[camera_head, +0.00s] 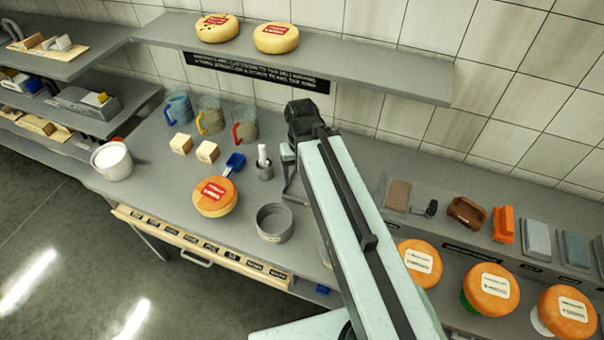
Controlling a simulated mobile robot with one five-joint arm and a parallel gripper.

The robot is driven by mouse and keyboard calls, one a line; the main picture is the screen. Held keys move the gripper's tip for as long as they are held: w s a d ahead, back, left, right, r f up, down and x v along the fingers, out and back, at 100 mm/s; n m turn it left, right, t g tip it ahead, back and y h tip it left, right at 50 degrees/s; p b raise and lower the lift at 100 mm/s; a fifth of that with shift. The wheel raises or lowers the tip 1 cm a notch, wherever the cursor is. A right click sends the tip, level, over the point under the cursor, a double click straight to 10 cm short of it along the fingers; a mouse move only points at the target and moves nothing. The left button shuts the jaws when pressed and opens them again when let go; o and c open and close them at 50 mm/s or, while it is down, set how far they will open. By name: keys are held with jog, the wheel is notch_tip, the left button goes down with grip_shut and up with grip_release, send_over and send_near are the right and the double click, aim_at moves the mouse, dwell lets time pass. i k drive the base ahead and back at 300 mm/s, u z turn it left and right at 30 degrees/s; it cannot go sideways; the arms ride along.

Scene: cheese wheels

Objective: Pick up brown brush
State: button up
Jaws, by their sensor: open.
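A brown brush-like object (467,211), low with a curved top, lies on the right counter, right of my arm. A flatter dull brown block (397,195) lies left of it; I cannot tell whether that is a brush too. My pale green arm rises from the bottom right to a dark joint near the wall. My gripper (294,187) shows only in part beside the arm, over the middle of the counter, left of both brown objects. Its jaws are open and nothing shows between them; the rest is hidden behind my arm.
Cheese wheels (491,288) line the right front, below an orange piece (503,224) and grey blocks (575,249). A grey round container (275,222), another cheese (215,196) and jugs (210,115) stand left of my arm. A wall shelf (370,77) overhangs the back.

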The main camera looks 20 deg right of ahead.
aim_at(469, 213)
jog(key=k, duration=1)
